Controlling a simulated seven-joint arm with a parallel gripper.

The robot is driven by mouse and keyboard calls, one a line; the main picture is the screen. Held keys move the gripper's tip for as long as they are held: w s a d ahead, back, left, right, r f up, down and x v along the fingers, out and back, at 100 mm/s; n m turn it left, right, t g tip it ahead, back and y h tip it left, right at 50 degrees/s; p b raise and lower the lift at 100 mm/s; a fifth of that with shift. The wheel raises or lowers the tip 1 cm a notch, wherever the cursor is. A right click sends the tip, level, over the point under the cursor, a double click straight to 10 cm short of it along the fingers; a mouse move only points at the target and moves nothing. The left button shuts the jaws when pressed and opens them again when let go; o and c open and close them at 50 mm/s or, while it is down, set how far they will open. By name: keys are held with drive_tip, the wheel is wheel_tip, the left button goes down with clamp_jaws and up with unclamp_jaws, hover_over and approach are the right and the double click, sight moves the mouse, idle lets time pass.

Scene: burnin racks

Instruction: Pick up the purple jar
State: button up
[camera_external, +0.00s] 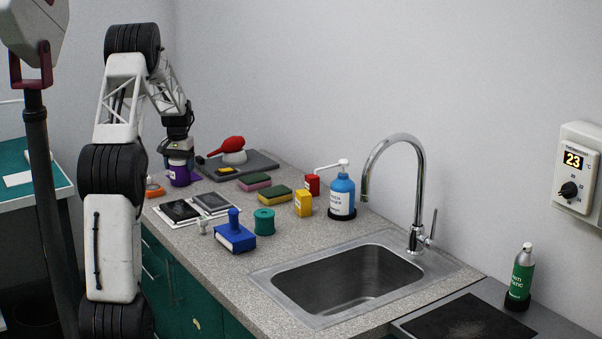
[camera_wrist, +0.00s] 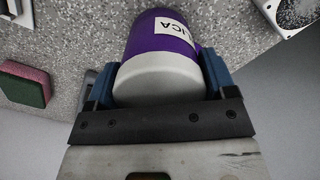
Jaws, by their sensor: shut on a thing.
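The purple jar (camera_external: 180,175) stands at the far left part of the counter in the external view. In the external view my gripper (camera_external: 178,153) is at the jar's top. I cannot tell whether the jar's base touches the counter.
An orange tape roll (camera_external: 154,188) lies just left of the jar. A grey board (camera_external: 262,162) with a red bulb blower (camera_external: 228,145) is behind it. Sponges (camera_external: 274,193), a blue stamp-like tool (camera_external: 234,236), a teal spool (camera_external: 264,221) and a blue bottle (camera_external: 342,193) stand toward the sink (camera_external: 345,275).

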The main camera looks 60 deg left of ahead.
sight(179, 157)
drive_tip(key=shift+r, duration=0.1)
drive_tip(key=shift+r, duration=0.8)
drive_tip(key=shift+s+d+r, duration=0.1)
drive_tip(key=shift+r, duration=0.85)
drive_tip(key=s+d+r, duration=0.1)
drive_tip(key=s+d, duration=0.8)
drive_tip(key=d, duration=0.4)
drive_tip(key=shift+r, duration=0.15)
